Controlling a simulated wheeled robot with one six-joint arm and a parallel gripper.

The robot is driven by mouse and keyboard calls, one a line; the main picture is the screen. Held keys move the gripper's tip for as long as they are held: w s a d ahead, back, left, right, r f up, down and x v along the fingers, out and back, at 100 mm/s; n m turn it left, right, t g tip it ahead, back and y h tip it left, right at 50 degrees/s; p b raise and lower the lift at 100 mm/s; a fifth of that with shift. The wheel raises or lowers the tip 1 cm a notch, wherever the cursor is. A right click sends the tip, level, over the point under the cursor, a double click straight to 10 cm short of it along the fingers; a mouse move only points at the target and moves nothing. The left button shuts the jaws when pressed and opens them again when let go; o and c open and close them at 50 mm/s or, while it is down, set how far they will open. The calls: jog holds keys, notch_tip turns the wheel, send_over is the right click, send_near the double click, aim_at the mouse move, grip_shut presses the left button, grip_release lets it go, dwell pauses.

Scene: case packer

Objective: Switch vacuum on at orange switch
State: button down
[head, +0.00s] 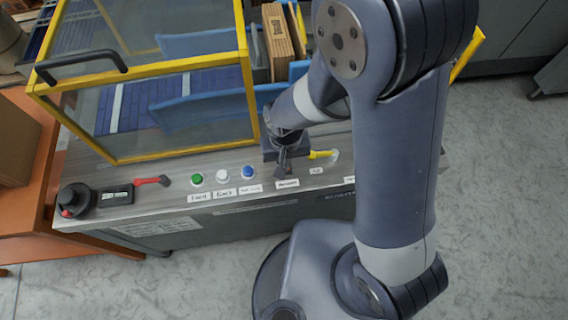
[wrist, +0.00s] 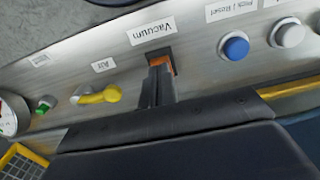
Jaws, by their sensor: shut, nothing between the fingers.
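The orange switch (wrist: 161,63) shows in the wrist view, set in the metal panel beside the label reading "Vacuum" (wrist: 153,31). My gripper (wrist: 158,82) is shut and empty, with its fingertips right at the switch and covering part of it. I cannot tell whether they touch it or which way the switch is set. In the head view my gripper (head: 281,170) points down at the panel behind the Vacuum label (head: 287,184), and the switch is hidden there.
A yellow lever (wrist: 100,95) by the "Air" label lies on one side of the switch. A blue button (wrist: 235,47) and a white button (wrist: 288,35) lie on the other. The yellow-framed guard (head: 180,147) stands behind the panel. A red-handled lever (head: 152,181) is farther left.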

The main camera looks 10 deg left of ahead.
jog(key=shift+f+b, duration=0.75)
jog(key=shift+f, duration=0.2)
jog(key=shift+r, duration=0.1)
jog(key=shift+r+p, duration=2.7)
jog(key=shift+r, duration=0.8)
jog(key=shift+f, duration=0.1)
notch_tip(320, 180, down, 7)
jog(key=b, duration=0.5)
